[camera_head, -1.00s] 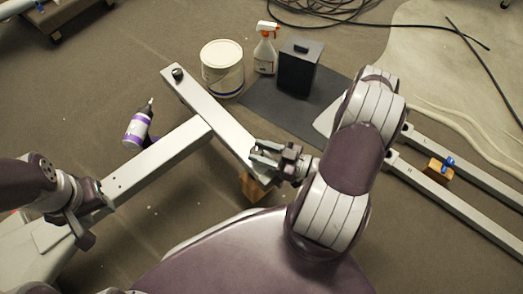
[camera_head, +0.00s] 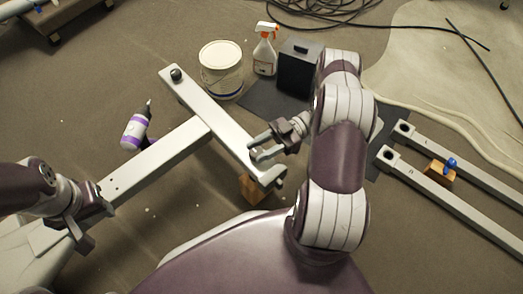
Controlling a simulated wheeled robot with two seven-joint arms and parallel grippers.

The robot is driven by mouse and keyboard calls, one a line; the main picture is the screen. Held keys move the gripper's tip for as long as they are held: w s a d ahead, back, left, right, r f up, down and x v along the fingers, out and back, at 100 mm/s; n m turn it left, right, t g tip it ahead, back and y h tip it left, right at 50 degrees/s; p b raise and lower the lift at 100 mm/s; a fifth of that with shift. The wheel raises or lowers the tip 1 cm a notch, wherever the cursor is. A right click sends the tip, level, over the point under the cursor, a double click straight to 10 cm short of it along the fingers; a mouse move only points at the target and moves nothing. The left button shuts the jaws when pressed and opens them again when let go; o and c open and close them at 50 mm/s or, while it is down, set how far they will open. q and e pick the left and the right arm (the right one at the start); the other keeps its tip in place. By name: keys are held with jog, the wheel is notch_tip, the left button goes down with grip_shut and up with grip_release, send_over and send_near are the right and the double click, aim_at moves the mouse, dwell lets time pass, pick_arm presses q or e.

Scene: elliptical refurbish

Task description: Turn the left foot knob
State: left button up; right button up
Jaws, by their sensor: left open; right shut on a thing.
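A pale T-shaped metal frame (camera_head: 160,160) lies on the floor, its crossbar running from upper left to lower right. A dark foot knob (camera_head: 176,75) sits on the crossbar's far-left end. A small grey fitting (camera_head: 279,177) is at the near-right end; I cannot tell whether it is a knob. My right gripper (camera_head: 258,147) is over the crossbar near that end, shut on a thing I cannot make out. My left gripper (camera_head: 78,226) is open at the long beam's near-left end; its fingertips are partly hidden.
A wooden block (camera_head: 253,189) is under the crossbar's near end. Two rails (camera_head: 440,185) lie at right, with cables behind.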

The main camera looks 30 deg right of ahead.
jog(key=n+g, duration=0.1)
jog(key=g, duration=0.1)
jog(key=n+g+h+b, duration=0.1)
jog(key=n+g, duration=0.1)
jog(key=n+g+b, duration=0.1)
jog(key=g, duration=0.1)
jog(key=shift+w+a+f+n+g+h, duration=0.1)
jog(key=shift+w+f+n+g+h, duration=0.05)
jog(key=shift+w+n+g+h, duration=0.2)
jog(key=shift+w+a+n+g+h+b, duration=0.15)
jog(key=shift+n+g+h+b, duration=0.35)
jog(key=shift+n+g+h, duration=1.45)
jog(key=shift+g, duration=0.7)
jog(key=o, duration=1.1)
jog(key=shift+c, duration=0.2)
